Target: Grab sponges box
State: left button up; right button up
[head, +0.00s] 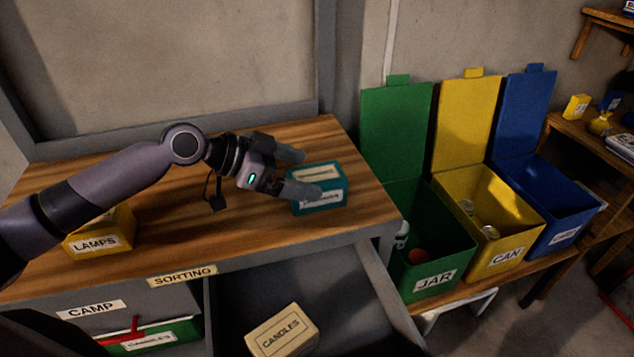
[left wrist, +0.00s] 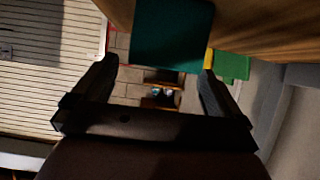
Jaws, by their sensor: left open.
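A small teal box (head: 318,204) with a white label sits on the right part of the wooden bench top; its label is too blurred to read for sure. My left gripper (head: 308,173) is open and empty, at the left side of this box, with its fingers pointing toward it. One finger passes in front of part of the box. In the left wrist view the teal box (left wrist: 172,36) shows ahead between the two open fingers. I see no clear contact. My right gripper is not in view.
A yellow LAMPS box (head: 98,243) stands on the bench (head: 170,165) at left. Below, an open drawer holds a CANDLES box (head: 282,332). Open green (head: 435,281), yellow (head: 508,256) and blue (head: 566,236) bins stand at right.

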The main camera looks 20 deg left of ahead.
aim_at(314, 174)
pick_arm(q)
jog(key=shift+x, duration=1.95)
jog(key=shift+r, duration=0.1)
jog(key=c, duration=1.1)
